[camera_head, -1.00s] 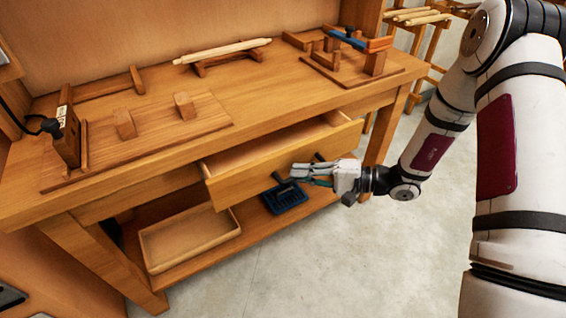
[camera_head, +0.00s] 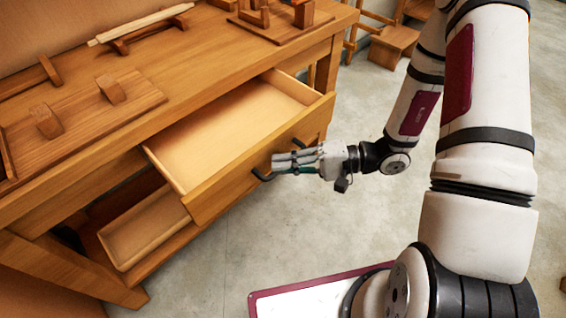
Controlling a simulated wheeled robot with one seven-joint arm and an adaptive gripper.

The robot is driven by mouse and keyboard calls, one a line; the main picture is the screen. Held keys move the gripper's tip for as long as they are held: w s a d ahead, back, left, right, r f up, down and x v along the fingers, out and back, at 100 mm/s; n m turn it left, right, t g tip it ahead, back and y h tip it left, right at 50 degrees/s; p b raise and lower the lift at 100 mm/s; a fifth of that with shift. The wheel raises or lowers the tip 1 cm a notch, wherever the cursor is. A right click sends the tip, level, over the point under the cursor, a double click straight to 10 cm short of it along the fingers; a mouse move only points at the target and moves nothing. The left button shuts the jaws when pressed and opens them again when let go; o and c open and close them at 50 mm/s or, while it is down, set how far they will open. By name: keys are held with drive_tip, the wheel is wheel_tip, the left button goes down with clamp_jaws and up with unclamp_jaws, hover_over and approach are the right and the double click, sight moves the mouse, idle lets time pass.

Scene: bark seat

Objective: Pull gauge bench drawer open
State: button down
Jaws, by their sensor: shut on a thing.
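The bench drawer (camera_head: 222,189) is pulled out from under the wooden bench top (camera_head: 200,70), and its pale, empty inside shows. A dark handle (camera_head: 262,176) sits on its front. My gripper (camera_head: 283,163) is at the drawer front, its fingers shut on the handle. The fingers cover part of the handle. My arm reaches in from the right.
A shallow wooden tray (camera_head: 145,228) sits on the shelf under the drawer. Wooden fixtures and a pale rod (camera_head: 140,24) are on the bench top. Grey floor (camera_head: 260,245) in front of the bench is clear. Wooden furniture (camera_head: 392,45) stands at the back right.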

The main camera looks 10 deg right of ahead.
drive_tip(key=c, duration=1.9)
unclamp_jaws()
drive_tip(key=shift+d, duration=0.15)
drive_tip(key=v, duration=1.1)
drive_tip(key=shift+s+d, duration=0.1)
drive_tip(key=shift+d, duration=0.3)
